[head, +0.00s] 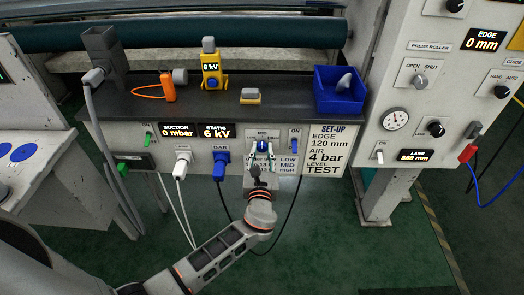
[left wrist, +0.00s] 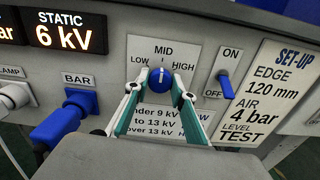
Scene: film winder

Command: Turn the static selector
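The static selector is a round blue knob (left wrist: 162,79) with a white pointer line, which points up at MID between LOW and HIGH. In the head view the knob (head: 262,146) is on the front panel of the bench. My left gripper (left wrist: 160,92) reaches the panel with one teal finger on each side of the knob, and no firm grip shows. It also shows in the head view (head: 262,153). The STATIC display (left wrist: 66,31) reads 6 kV. The fingers partly cover a card (left wrist: 165,122) of kV ranges. My right gripper is not in view.
A blue ON/OFF switch (left wrist: 223,83) is close right of the selector. A blue BAR plug (left wrist: 70,120) is close left. The SET-UP card (head: 322,150) reads LEVEL TEST. A yellow meter (head: 211,70) on the bench reads 6 kV. A blue bin (head: 338,102) stands at right.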

